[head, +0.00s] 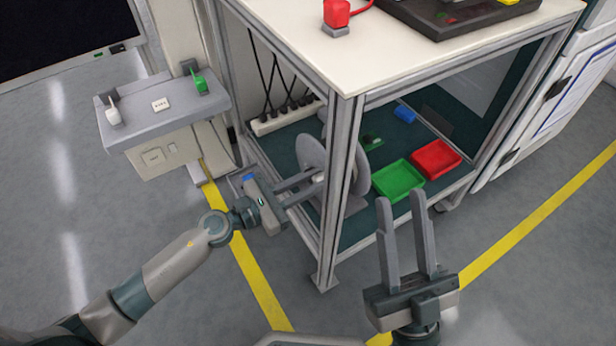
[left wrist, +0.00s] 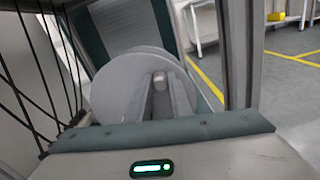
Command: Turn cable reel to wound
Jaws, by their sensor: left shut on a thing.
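The cable reel (head: 311,153) is a pair of grey discs on a stand, on the trolley's lower shelf. The trolley's front post hides part of it in the head view. My left gripper (head: 317,179) reaches in through the trolley's open side and is shut at the reel. In the left wrist view the reel's disc (left wrist: 118,92) fills the middle, with a light round knob (left wrist: 160,80) at the ends of my fingers. The knob appears to be what the fingers hold. My right gripper (head: 401,197) is open and empty, in front of the trolley.
A green tray (head: 398,181) and a red tray (head: 436,158) lie on the lower shelf right of the reel. A power strip (head: 287,117) with black cables is behind it. A grey switch pedestal (head: 150,128) stands at left. The front floor is free.

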